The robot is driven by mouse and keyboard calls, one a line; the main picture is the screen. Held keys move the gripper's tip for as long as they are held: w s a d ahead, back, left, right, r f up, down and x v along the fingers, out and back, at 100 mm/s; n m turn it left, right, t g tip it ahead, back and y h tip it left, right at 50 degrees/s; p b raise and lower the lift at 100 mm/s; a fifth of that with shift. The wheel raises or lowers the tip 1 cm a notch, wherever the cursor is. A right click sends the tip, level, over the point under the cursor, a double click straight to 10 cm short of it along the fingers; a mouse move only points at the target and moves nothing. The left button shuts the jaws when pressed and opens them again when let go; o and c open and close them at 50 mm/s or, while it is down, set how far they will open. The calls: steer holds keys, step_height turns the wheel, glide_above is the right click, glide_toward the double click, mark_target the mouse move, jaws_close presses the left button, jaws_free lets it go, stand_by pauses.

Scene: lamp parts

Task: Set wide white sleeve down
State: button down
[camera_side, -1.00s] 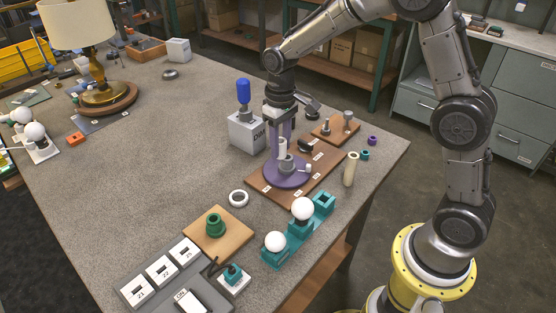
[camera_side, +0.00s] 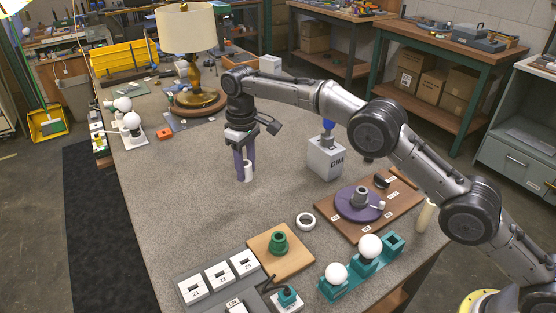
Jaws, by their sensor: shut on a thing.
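The wide white sleeve (camera_side: 248,171) is a short white tube. It is between the purple fingers of my gripper (camera_side: 245,172), which is shut on it. The fingers point down over bare grey tabletop, left of the white DIM box. The sleeve's lower end is at or just above the table; I cannot tell if it touches. The fingers hide part of the sleeve. The purple round base (camera_side: 346,206) with a grey socket (camera_side: 360,197) sits on the brown board to the right, clear of my gripper.
A white DIM box (camera_side: 325,160) with a blue bulb stands right of my gripper. A white ring (camera_side: 306,221), a green part on a wooden board (camera_side: 300,258) and a teal holder (camera_side: 335,289) with white bulbs lie nearer. A lamp (camera_side: 190,75) stands behind. Table around my gripper is clear.

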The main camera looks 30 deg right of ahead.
steer(key=s+a+f+n, duration=0.1)
steer(key=a+f+n, duration=0.1)
steer(key=a, duration=0.7)
glide_above(220, 223)
steer(key=shift+f, duration=3.2)
steer(key=shift+f, duration=0.6)
steer(key=shift+c, duration=2)
jaws_free()
step_height(220, 223, up, 8)
steer(key=shift+f, duration=0.25)
